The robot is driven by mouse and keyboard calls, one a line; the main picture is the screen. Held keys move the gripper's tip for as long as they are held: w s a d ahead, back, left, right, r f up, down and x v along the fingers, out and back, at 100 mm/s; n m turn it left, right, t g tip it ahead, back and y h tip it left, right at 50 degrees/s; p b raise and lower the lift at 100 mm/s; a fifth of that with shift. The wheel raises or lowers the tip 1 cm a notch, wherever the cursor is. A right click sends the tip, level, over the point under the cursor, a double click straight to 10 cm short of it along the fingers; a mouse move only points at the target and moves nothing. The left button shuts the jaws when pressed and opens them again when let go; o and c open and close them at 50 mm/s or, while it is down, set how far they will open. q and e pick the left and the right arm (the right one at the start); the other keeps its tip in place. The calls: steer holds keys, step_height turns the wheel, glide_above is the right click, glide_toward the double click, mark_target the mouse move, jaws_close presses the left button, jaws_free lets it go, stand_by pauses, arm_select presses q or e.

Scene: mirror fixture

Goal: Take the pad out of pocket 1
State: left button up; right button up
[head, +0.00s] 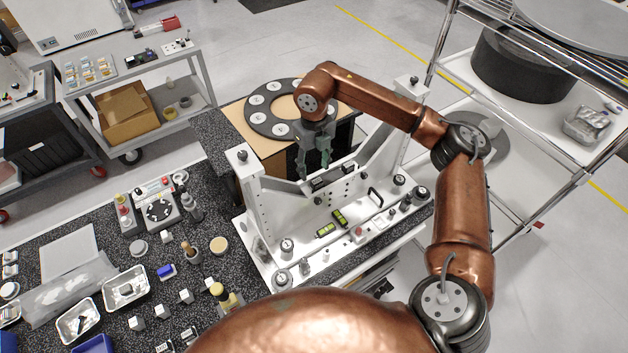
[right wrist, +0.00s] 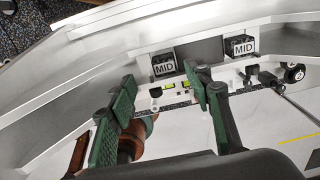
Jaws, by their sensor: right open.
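My right gripper (head: 315,172) hangs fingers down over the light-grey fixture (head: 262,215), just above its black blocks. It is open, and its green fingers (right wrist: 160,72) show in the right wrist view. Two black blocks with white "MID" labels sit along the fixture wall, a left one (right wrist: 163,66) and a right one (right wrist: 241,47). The left block appears between the fingertips, with no visible contact. I cannot tell which spot is pocket 1, or whether a block is the pad. In the head view the blocks are small and partly behind the gripper. My left gripper is not in view.
A black ring with white discs (head: 255,118) lies on the wooden top behind the fixture. Two yellow-green levels (head: 325,230) lie on the fixture base. Tall end posts (head: 243,190) flank the gripper. The speckled bench (head: 210,265) holds trays, knobs and small blocks.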

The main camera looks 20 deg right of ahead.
mark_target(317, 181)
steer(key=f, duration=0.1)
steer(key=f+p, duration=0.1)
steer(key=f, duration=0.1)
steer(key=shift+s+d+f, duration=0.1)
steer(key=shift+s+d, duration=0.25)
steer(key=shift+d, duration=0.05)
steer(key=shift+w+f+p, duration=0.1)
steer(key=shift+f+p, duration=0.3)
steer(key=shift+f, duration=0.85)
steer(key=c, duration=1.2)
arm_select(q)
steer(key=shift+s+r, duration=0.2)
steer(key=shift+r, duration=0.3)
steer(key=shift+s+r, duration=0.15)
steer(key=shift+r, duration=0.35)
